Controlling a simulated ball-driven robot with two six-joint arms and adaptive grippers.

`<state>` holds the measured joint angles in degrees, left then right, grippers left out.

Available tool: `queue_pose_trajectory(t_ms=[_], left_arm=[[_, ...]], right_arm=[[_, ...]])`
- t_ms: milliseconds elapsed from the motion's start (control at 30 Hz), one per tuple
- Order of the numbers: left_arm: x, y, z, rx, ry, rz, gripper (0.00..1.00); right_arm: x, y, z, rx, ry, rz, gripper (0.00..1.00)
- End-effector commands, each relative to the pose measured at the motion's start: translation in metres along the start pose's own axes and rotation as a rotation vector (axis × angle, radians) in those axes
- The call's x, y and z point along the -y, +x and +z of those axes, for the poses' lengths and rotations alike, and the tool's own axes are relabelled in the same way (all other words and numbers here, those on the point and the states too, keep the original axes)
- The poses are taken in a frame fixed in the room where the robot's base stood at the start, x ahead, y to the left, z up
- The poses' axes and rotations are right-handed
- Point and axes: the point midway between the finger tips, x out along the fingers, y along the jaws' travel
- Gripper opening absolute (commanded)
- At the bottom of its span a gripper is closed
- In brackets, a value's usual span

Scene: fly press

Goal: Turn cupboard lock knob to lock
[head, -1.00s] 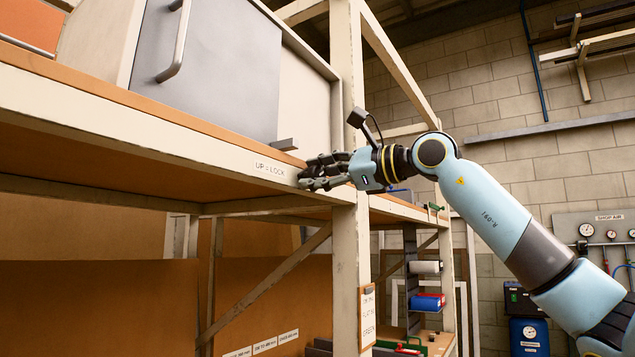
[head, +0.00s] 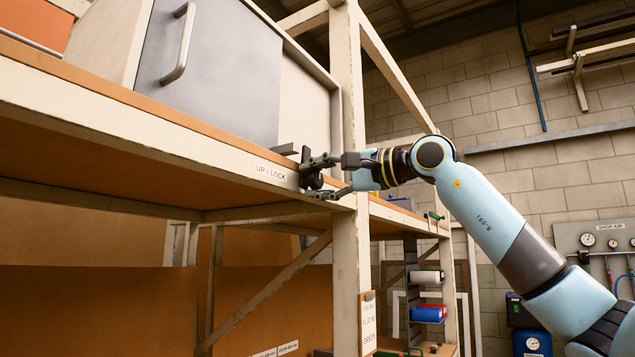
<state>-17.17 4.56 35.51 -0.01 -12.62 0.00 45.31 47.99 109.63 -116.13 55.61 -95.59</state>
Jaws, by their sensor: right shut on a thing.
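The grey cupboard (head: 215,70) stands shut on the upper shelf, with a vertical bar handle (head: 180,45) on its door. A label reading "UP = LOCK" (head: 271,172) is on the shelf's front edge. Right of it is the dark lock knob (head: 307,168), partly hidden by my fingers. My right gripper (head: 322,177) is shut on the knob, with one finger above and one below. The knob's lower part is hard to make out behind the fingers. My left gripper is not in view.
A cream upright post (head: 347,270) of the rack stands right beside my right gripper. A small grey block (head: 285,149) sits on the shelf edge under the cupboard. A hanging sign (head: 368,322) is lower on the post. Open air lies in front of the shelf.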

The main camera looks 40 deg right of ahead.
Motion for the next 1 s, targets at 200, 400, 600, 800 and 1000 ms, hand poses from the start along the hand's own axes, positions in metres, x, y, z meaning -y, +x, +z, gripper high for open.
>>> queue_pose_trajectory(t_ms=[200, 400, 600, 800, 1000], left_arm=[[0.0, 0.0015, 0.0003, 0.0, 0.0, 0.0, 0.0], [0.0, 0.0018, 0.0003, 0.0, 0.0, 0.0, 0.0], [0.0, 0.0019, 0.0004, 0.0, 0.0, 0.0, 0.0], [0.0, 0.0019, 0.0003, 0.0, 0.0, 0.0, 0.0], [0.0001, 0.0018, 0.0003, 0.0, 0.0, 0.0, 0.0]], right_arm=[[-0.0023, 0.0003, 0.0006, 0.002, -0.089, 0.005, 0.0], [-0.0026, 0.0004, 0.0006, 0.003, -0.127, 0.006, 0.0], [-0.0029, 0.0004, 0.0007, 0.003, -0.136, 0.007, 0.0], [-0.0032, 0.0004, 0.0007, 0.003, -0.135, 0.007, 0.0], [-0.0026, 0.0003, 0.0005, 0.002, -0.135, 0.006, 0.54]])
